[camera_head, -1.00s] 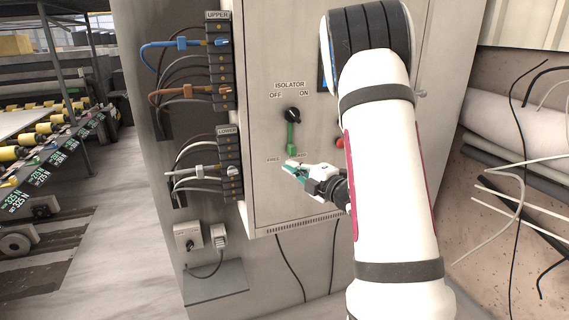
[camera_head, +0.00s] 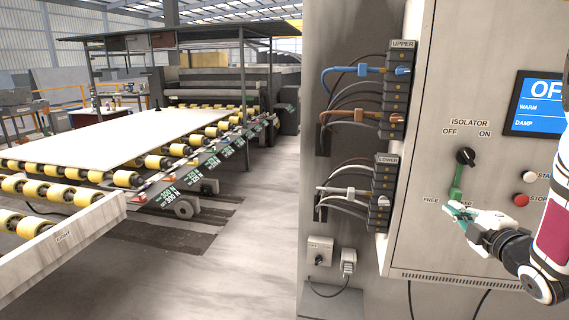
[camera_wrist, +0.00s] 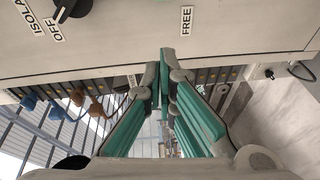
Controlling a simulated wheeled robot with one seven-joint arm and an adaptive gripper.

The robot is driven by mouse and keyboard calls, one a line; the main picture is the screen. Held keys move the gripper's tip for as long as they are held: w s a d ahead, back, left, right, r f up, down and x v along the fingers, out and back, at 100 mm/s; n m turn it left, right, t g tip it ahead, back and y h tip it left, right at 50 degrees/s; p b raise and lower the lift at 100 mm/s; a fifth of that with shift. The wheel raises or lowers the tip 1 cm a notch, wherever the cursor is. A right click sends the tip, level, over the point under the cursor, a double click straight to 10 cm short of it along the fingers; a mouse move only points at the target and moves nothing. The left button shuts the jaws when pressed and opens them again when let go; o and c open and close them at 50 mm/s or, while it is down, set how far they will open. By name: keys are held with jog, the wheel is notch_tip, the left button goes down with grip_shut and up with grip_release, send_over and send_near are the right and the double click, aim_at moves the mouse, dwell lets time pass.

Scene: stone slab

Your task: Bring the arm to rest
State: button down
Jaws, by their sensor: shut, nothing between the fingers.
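The black knob also shows at the top left of the wrist view (camera_wrist: 72,8).
The upper (camera_head: 398,90) and lower (camera_head: 382,195) terminal blocks with plugged cables are left of the panel face. A blue display (camera_head: 535,103) and a red stop button (camera_head: 521,200) are to the right. A roller conveyor (camera_head: 120,180) stands left, with open floor between.

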jog(key=s+a+r+m+g+h, duration=0.3)
jog(key=s+a+r+m+g, duration=0.4)
jog(key=a+m, duration=0.35)
jog(key=s+a+m+g+y, duration=0.1)
jog(key=s+a+m+g, duration=0.1)
jog(key=s+a, duration=0.5)
jog(key=s+a+m+g+y, duration=0.2)
jog(key=s+a+m, duration=0.2)
jog(key=s+a, duration=0.4)
jog(key=s, duration=0.6)
jog(key=shift+s+f+g, duration=0.25)
jog(key=shift+g, duration=0.05)
jog(key=shift+d+m, duration=0.1)
jog(key=shift+m, duration=0.15)
